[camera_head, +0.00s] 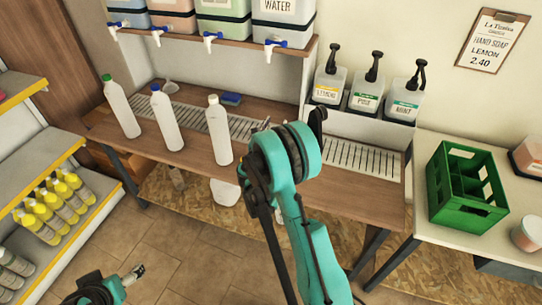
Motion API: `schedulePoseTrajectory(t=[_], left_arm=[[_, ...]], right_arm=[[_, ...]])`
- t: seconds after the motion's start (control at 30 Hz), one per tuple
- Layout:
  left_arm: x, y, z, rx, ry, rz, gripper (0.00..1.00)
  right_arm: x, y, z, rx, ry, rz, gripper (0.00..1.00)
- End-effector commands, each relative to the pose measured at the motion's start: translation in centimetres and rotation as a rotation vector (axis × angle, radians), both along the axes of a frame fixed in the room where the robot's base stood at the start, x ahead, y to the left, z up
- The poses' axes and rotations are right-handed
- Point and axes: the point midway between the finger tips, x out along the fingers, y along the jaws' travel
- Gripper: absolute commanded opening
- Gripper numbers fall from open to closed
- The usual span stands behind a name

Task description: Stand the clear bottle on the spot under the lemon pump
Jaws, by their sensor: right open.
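Three pale bottles stand upright on the wooden counter: a green-capped bottle (121,110), a blue-capped bottle (166,120) and a white-capped bottle (219,133). None looks plainly clear; the white-capped one is nearest my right gripper. The lemon pump (330,78) is the leftmost of three black pumps on the raised ledge. The slotted grate (362,160) lies below the pumps; my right arm hides its left part, and the spot under lemon cannot be made out. My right gripper (292,122) is open, over the counter right of the white-capped bottle, fingers partly hidden. My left gripper (136,274) is low at left, away from the counter.
Pumps marked pure (366,88) and mint (404,95) stand beside lemon. A blue sponge (231,99) lies behind the bottles. Dispensers with taps (222,26) hang above. A green crate (466,188) stands on the right table.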

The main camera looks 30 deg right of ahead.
Motion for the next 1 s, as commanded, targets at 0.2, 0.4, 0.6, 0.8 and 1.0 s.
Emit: schedulePoseTrajectory(t=[0.2,0.4,0.6,0.8,1.0], left_arm=[[0.0,0.0,0.1,0.0,0.0,0.0,0.79],[0.0,0.0,0.0,0.0,0.0,0.0,0.79],[0.0,0.0,0.0,0.0,0.0,0.0,0.79],[0.0,0.0,0.1,0.0,0.0,0.0,0.79],[0.0,0.0,0.8,0.0,0.0,0.0,0.79]], right_arm=[[0.0,0.1,0.1,0.0,0.0,0.001,0.14],[0.0,0.1,0.0,0.0,0.0,0.001,0.0],[0.0,0.1,0.1,-0.001,0.0,0.001,0.0],[0.0,0.1,0.2,-0.001,0.0,0.001,0.0],[0.0,0.1,1.4,-0.001,0.0,0.001,0.0]])
